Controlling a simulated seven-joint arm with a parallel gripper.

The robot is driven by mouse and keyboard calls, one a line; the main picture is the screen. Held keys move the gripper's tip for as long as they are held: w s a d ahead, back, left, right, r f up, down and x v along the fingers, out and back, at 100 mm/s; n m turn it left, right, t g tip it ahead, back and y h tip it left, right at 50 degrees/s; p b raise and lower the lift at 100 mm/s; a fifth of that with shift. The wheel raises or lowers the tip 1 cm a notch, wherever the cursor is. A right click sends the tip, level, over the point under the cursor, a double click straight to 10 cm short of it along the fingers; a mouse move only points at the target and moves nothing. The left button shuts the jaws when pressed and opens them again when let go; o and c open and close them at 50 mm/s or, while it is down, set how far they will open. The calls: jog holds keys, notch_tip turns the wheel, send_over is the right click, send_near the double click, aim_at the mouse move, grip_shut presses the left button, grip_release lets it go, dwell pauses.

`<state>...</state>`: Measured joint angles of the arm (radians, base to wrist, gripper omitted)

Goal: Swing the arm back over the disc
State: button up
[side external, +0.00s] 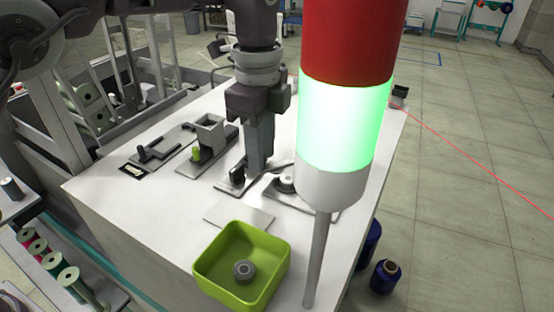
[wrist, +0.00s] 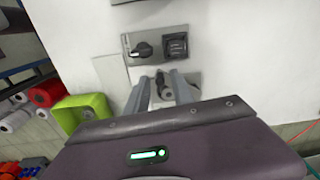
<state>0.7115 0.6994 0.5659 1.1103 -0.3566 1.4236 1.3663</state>
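A round grey disc (side external: 285,185) sits on a flat metal plate on the white table, partly hidden by the signal lamp in the side view. In the wrist view a grey plate (wrist: 188,78) carries a small dark part (wrist: 162,84), which shows between my fingers; I cannot tell the arm from the disc there. My gripper (side external: 258,168) points down beside the disc, to its left in the side view. In the wrist view its two fingers (wrist: 160,77) stand apart. I cannot tell whether they touch the part.
A plate with a black knob (side external: 237,176) lies close to my gripper. A green bin (side external: 207,272) with a bobbin (side external: 244,269) inside stands at the front, near a bare plate (side external: 238,217). The green-lit signal lamp (side external: 345,125) blocks the right of the side view.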

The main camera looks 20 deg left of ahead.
grip_shut()
jog(key=shift+d, duration=0.1)
jog(key=shift+s+d, duration=0.4)
jog(key=shift+d, duration=0.05)
